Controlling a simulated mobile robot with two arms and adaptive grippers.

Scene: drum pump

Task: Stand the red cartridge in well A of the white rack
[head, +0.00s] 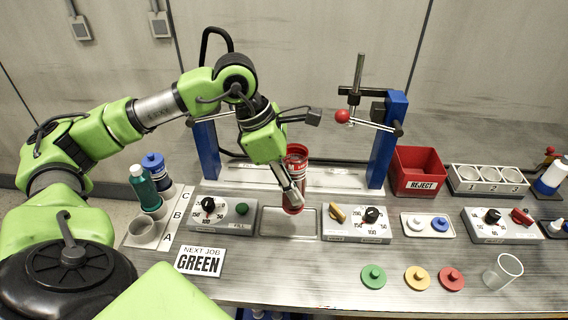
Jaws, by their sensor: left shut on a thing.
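The red cartridge (296,157) is upright, a little tilted, between the blue posts in the middle of the bench. My left gripper (296,195) is shut on its lower part, and the fingers hide some of it. Its bottom is over or on the shallow grey tray (305,231); I cannot tell if they touch. The white rack (136,241) is at the left, with letters A, B and C along its side. Well A (144,231), at the front, looks empty. A teal cartridge (144,187) stands by B and a blue-capped one (153,163) by C. My right gripper is not in view.
Control boxes (224,224) (357,234) flank the tray. Blue posts (386,140) and a red-knobbed lever (342,116) stand behind. A sign (200,262) reads NEXT JOB GREEN. A red REJECT bin (417,166), coloured lids (417,278) and a clear cup (502,272) are to the right.

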